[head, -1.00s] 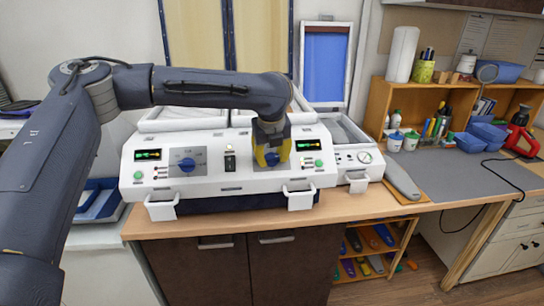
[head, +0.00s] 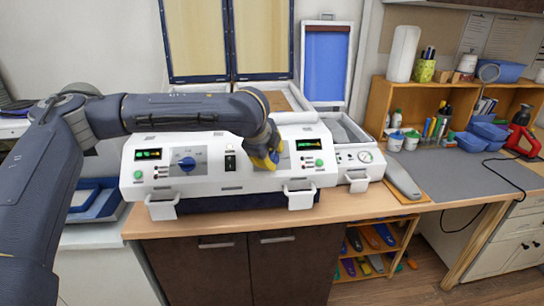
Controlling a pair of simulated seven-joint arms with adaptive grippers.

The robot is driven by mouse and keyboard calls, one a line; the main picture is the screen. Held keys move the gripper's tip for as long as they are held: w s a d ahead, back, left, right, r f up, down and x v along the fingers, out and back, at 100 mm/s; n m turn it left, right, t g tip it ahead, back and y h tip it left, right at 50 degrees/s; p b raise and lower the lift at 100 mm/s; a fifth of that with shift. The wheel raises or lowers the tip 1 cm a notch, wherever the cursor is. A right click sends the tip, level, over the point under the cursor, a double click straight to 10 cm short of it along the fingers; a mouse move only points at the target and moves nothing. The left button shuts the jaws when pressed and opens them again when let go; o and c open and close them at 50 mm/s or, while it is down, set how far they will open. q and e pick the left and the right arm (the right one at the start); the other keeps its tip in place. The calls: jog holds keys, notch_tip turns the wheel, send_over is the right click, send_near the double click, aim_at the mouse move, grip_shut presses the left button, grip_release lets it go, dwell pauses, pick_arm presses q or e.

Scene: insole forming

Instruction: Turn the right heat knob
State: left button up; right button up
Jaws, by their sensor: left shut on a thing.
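The white forming machine (head: 222,186) stands on the wooden bench in the head view. Its left heat knob (head: 187,163) is blue on a grey dial and in plain sight. The right heat knob (head: 274,157) is blue and mostly hidden behind my gripper's yellow fingers. My left gripper (head: 265,162) reaches in from the left and is shut on the right heat knob, with its fingers tilted. My right gripper is not in view.
Front handles (head: 300,199) stick out below the panel. A smaller white unit with a gauge (head: 365,157) stands close on the right. A grey mat (head: 450,180) with free room lies farther right, with a grey flat tool (head: 402,180) at its edge.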

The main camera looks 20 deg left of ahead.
pick_arm(q)
jog(key=n+t, duration=0.1)
jog(key=n, duration=0.4)
jog(key=shift+s+a+f+n+t, duration=0.1)
jog(key=shift+a+f+n+t, duration=0.1)
jog(key=shift+n+t, duration=0.15)
jog(key=n+t, duration=0.1)
jog(key=n, duration=0.2)
jog(key=n+y, duration=0.1)
jog(key=n, duration=0.2)
jog(key=shift+s+d+f+t+y, duration=0.1)
jog(key=shift+d+f+t+y, duration=0.05)
jog(key=shift+t+y, duration=0.2)
jog(key=n+y, duration=0.1)
jog(key=n, duration=0.3)
jog(key=shift+d+f, duration=0.1)
jog(key=n, duration=0.2)
jog(key=n+y, duration=0.1)
jog(key=n, duration=0.1)
jog(key=shift+s+d+f+t+y, duration=0.15)
jog(key=shift+t+y, duration=0.1)
jog(key=shift+t, duration=0.15)
jog(key=shift+n, duration=0.75)
jog(key=shift+d+n+g+y, duration=0.15)
jog(key=shift+n+y, duration=0.15)
jog(key=shift+n, duration=0.55)
jog(key=shift+d+n+g+y, duration=0.15)
jog(key=shift+n+y, duration=0.15)
jog(key=shift+n, duration=0.55)
dwell(1.2)
